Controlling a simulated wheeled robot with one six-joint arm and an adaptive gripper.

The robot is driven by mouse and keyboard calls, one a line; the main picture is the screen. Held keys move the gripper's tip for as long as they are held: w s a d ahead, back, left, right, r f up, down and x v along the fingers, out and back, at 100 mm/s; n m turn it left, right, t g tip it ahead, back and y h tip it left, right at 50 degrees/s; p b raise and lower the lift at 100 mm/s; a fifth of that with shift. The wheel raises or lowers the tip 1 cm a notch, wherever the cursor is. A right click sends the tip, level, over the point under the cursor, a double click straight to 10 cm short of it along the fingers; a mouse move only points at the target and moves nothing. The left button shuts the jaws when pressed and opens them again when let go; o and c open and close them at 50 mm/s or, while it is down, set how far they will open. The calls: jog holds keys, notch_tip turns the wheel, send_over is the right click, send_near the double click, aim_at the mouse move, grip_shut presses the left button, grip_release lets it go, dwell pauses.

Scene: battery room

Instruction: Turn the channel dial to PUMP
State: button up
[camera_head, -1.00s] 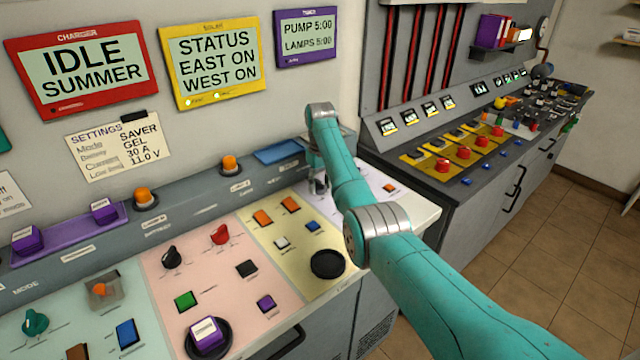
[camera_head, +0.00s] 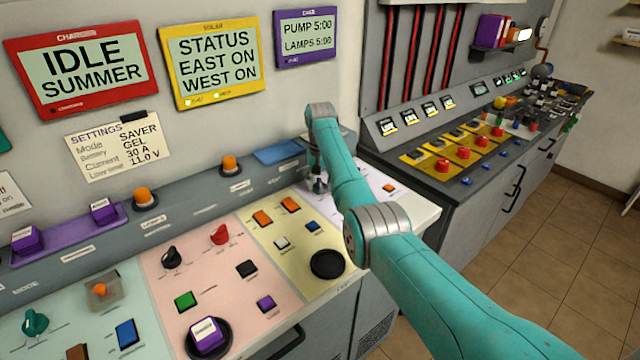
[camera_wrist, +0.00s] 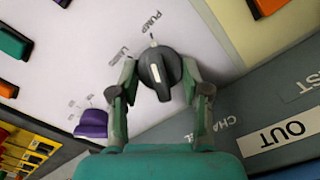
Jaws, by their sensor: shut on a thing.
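The channel dial (camera_wrist: 166,80) is a dark grey round knob with a white pointer mark, on a pale panel in the wrist view. My gripper (camera_wrist: 160,70) is shut on it, one finger on each side. The mark points up and slightly left, towards the PUMP label (camera_wrist: 152,21). The LAMPS label (camera_wrist: 118,57) lies to the left, by the left finger. In the head view my gripper (camera_head: 318,184) is down at the pale panel at the console's far right end, and the dial cannot be made out there.
A purple knob (camera_wrist: 91,124) sits left of the dial in the wrist view. The purple timer screen (camera_head: 307,37) reads PUMP 5:00 and LAMPS 5:00. The yellow panel (camera_head: 270,245) with buttons lies left of my arm. A second console (camera_head: 400,135) stands to the right.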

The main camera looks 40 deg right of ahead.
aim_at(320, 181)
dwell(0.3)
jog(key=o, duration=1.1)
jog(key=shift+o, duration=0.2)
notch_tip(320, 181, up, 12)
